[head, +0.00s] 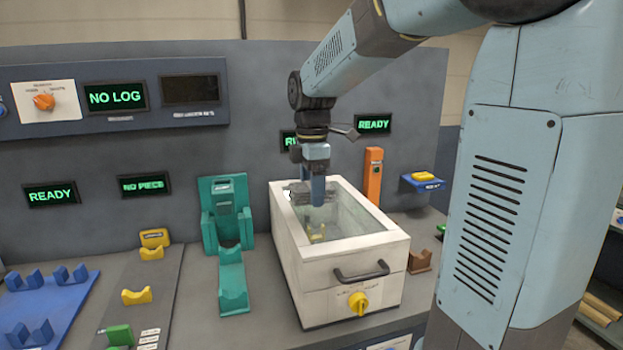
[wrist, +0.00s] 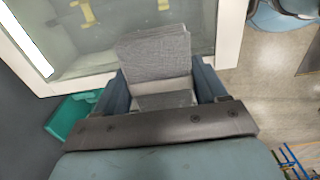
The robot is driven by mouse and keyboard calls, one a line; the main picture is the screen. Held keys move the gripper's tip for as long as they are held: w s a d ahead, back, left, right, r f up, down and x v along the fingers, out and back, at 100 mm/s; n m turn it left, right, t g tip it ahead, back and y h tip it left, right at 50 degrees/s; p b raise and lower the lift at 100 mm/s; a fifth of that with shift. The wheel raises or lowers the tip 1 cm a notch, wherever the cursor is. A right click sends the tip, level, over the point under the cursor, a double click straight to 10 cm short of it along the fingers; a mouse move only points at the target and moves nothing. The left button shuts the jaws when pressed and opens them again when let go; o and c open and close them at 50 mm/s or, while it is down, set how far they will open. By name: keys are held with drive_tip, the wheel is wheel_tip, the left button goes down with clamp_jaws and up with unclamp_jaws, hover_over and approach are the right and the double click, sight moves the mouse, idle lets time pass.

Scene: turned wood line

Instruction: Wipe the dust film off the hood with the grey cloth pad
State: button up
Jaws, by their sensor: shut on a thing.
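The hood (head: 290,262) is a white box with a clear top window, a black handle and a yellow knob on its front. Its window (head: 345,218) looks hazy and greenish; I cannot tell the dust film from the glass. My gripper (head: 318,192) points down over the hood's far end. In the wrist view my gripper (wrist: 158,82) is shut on the grey cloth pad (wrist: 155,55), with a finger at each side. The pad overlaps the window and white rim (wrist: 228,40) there. I cannot tell whether it touches the glass.
A green stand (head: 225,225) is left of the hood. An orange post (head: 373,178) and a blue shelf with a yellow piece (head: 422,177) are behind and right. Yellow cradles (head: 137,295) and a blue rack (head: 45,310) lie left. A brown cradle (head: 420,262) sits right.

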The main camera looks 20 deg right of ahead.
drive_tip(key=shift+d+r, duration=0.1)
drive_tip(key=shift+r, duration=0.95)
